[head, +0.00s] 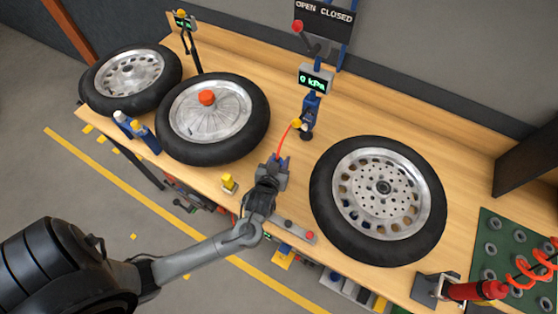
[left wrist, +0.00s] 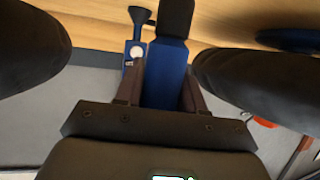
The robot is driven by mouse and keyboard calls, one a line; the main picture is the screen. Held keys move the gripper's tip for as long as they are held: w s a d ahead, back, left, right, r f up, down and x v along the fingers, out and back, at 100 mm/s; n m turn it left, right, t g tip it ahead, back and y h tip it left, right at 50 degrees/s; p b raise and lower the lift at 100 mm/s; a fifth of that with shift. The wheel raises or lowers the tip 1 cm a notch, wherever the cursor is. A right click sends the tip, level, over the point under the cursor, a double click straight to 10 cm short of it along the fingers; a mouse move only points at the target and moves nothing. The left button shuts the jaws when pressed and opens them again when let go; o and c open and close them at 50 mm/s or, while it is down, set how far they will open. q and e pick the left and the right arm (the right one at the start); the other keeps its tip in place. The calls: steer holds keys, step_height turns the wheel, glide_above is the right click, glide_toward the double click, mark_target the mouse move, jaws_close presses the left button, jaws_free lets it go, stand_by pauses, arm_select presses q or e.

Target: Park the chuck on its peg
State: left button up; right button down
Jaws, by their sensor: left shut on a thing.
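My left gripper (head: 272,173) is above the bench's front edge, between two wheels. It is shut on the chuck, whose blue body with a black end (left wrist: 168,75) stands between the fingers in the left wrist view. In the head view the chuck is mostly hidden by the gripper; a thin red hose (head: 283,140) runs from it up toward the gauge post. The blue gauge post (head: 310,108) carries a display reading 0 kPa (head: 314,80). I cannot tell for sure which part is the peg. My right gripper is out of view.
A wheel (head: 325,178) lies flat right of the gripper; another with a red cap (head: 207,97) lies left. A further wheel (head: 130,75) is at far left. A green mat (head: 507,235) is at right.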

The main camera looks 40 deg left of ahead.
arm_select(q)
steer(key=shift+f+b, duration=0.4)
steer(key=shift+f, duration=0.2)
steer(key=o, duration=1.2)
step_height(320, 180, up, 11)
steer(key=p, duration=1.1)
steer(key=shift+p, duration=0.35)
